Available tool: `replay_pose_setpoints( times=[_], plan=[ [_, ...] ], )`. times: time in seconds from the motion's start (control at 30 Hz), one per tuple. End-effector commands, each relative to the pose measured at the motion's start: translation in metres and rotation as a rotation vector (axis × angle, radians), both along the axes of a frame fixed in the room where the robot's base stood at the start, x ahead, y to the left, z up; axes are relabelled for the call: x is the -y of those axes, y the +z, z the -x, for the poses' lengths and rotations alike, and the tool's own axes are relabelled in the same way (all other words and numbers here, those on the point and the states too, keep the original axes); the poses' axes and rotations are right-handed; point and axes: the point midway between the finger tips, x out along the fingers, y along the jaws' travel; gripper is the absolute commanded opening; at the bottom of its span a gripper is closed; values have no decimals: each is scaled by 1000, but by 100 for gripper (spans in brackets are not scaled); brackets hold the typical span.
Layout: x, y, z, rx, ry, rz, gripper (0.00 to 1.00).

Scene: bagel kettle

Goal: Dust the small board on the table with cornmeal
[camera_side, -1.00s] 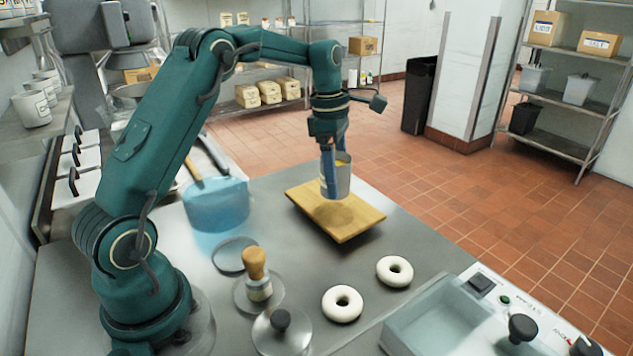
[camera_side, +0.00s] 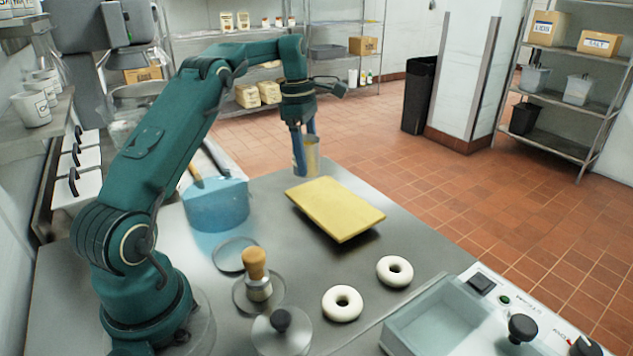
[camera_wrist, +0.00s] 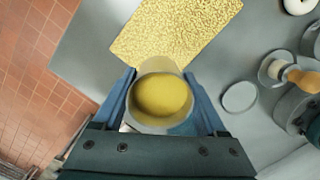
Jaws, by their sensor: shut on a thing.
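My gripper (camera_side: 304,152) is shut on a metal can (camera_side: 313,158). In the side view the can is beyond the board's far left end, near the table's back edge, and looks upright. In the wrist view the can (camera_wrist: 160,100) sits between the blue fingers, with yellow cornmeal (camera_wrist: 162,97) inside. The small board (camera_side: 335,207) lies on the steel table, its top an even pale yellow. In the wrist view the board (camera_wrist: 175,32) shows a speckled yellow layer over its visible part. The can is beside the board, not over its middle.
Two white bagels (camera_side: 343,303) (camera_side: 394,271) lie on the table in front of the board. A wooden-handled tool (camera_side: 257,274), a knobbed lid (camera_side: 281,330) and a flat disc (camera_side: 235,254) stand nearby.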

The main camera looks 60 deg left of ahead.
Motion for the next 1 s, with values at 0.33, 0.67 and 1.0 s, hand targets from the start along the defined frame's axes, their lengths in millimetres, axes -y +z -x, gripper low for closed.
replay_pose_setpoints(
  times=[0.33,0.67,1.0],
  plan=[
    [0,1,-1,1,-1,-1,0],
    [29,1,-12,2,-3,0,0],
    [62,0,-26,2,-3,0,0]
  ],
)
